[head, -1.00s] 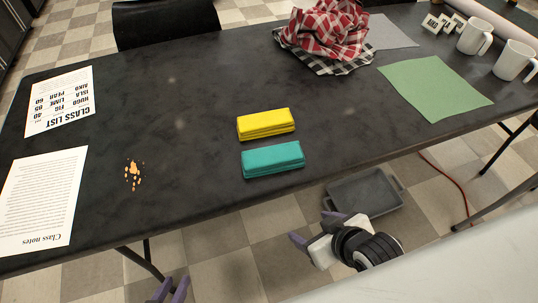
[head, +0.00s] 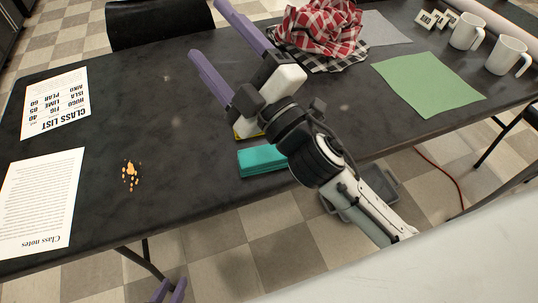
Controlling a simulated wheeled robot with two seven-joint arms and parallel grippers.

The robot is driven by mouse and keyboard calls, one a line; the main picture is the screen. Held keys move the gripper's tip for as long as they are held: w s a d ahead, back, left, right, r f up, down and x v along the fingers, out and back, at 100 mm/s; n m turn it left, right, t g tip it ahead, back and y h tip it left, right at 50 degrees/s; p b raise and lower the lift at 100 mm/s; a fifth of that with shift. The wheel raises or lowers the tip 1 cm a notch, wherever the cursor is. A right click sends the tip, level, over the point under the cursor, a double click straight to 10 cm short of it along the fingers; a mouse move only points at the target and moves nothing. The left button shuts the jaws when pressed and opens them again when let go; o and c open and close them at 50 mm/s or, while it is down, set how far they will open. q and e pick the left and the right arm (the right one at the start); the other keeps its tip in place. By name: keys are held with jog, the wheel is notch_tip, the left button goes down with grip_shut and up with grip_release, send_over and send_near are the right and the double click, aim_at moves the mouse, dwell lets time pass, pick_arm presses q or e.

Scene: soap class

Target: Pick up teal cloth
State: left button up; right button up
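The teal cloth (head: 260,161) lies folded flat on the dark table, near its front edge.
Crumbs (head: 130,175) and printed sheets (head: 38,203) lie left. A checked cloth (head: 325,30), green mat (head: 428,84) and mugs (head: 507,56) stand right. A grey tray (head: 385,185) is on the floor.

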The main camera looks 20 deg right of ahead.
jog(key=s+a+r+n+g+y, duration=0.3)
jog(key=a+n+g+y, duration=0.3)
jog(key=n, duration=0.3)
jog(key=s+a+r+n+g+y, duration=0.3)
jog(key=a+n+g+y, duration=0.1)
jog(key=a+n+y, duration=0.3)
jog(key=s+a+f+n+g, duration=0.2)
jog(key=s+a+n+g, duration=0.2)
jog(key=n+g, duration=0.4)
jog(key=n+g+h, duration=0.2)
jog(key=n+h, duration=1)
jog(key=h, duration=0.9)
send_over(269, 152)
jog(key=f, duration=2.6)
jog(key=shift+s+a, duration=0.15)
jog(key=shift+a, duration=0.15)
jog(key=f, duration=0.2)
jog(key=f+p, duration=0.1)
jog(key=f, duration=0.1)
jog(key=shift+d+f, duration=0.1)
jog(key=shift+d, duration=0.25)
jog(key=shift+f, duration=0.55)
jog(key=c, duration=1.1)
notch_tip(269, 152, up, 10)
jog(key=shift+r+b, duration=0.1)
jog(key=shift+b, duration=0.2)
jog(key=shift+c, duration=0.2)
